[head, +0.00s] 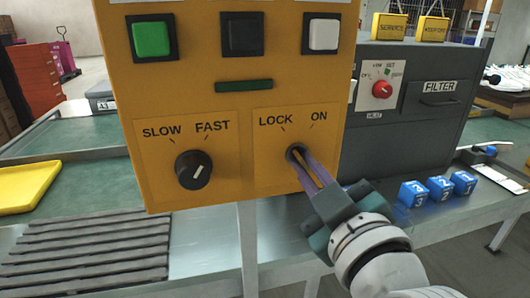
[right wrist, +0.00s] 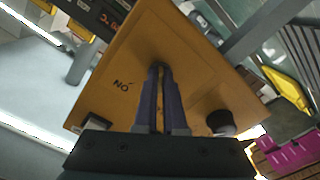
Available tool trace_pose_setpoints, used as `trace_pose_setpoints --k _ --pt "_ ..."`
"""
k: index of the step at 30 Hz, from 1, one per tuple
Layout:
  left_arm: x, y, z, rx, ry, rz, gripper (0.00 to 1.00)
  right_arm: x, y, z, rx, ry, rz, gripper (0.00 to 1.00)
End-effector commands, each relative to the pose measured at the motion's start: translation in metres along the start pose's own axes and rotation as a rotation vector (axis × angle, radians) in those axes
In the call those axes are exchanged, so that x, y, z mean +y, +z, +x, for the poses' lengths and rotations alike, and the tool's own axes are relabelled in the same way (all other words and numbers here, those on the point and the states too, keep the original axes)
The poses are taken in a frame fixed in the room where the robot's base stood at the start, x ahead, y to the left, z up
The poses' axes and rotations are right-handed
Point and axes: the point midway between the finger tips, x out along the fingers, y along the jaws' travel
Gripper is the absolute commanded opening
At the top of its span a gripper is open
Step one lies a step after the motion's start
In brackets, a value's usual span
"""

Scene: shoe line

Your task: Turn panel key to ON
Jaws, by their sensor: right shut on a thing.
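The yellow control panel (head: 220,100) fills the middle of the head view. Its key switch (head: 294,152) sits at the lower right, below the LOCK and ON labels. My right gripper (head: 302,164) reaches in from the lower right, with its purple fingers shut at the key switch. The key itself is mostly hidden between the fingertips, so I cannot tell its angle. In the right wrist view, the fingertips (right wrist: 159,68) meet at the switch on the yellow panel (right wrist: 190,80), with the ON label upside down beside them. My left gripper is not in view.
A black SLOW/FAST knob (head: 193,169) is left of the key switch. Green (head: 152,38), black (head: 242,34) and white (head: 323,34) buttons are above. A grey filter cabinet (head: 420,120) stands right, with blue numbered blocks (head: 440,189) in front. A yellow tray (head: 28,186) lies left.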

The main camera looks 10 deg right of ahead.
Motion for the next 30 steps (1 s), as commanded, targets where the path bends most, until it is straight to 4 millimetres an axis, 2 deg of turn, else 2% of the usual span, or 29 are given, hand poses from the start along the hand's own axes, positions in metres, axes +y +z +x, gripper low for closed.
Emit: trace_pose_setpoints --k 14,20,30 --pt "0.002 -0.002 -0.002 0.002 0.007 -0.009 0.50 0.000 -0.001 0.000 0.001 0.001 0.046 0.00" --pt "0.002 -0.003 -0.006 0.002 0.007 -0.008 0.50 0.000 -0.002 0.000 0.002 0.000 0.160 0.00" --pt "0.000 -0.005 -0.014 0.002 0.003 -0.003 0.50 -0.001 -0.002 0.000 0.002 0.000 0.469 0.00"
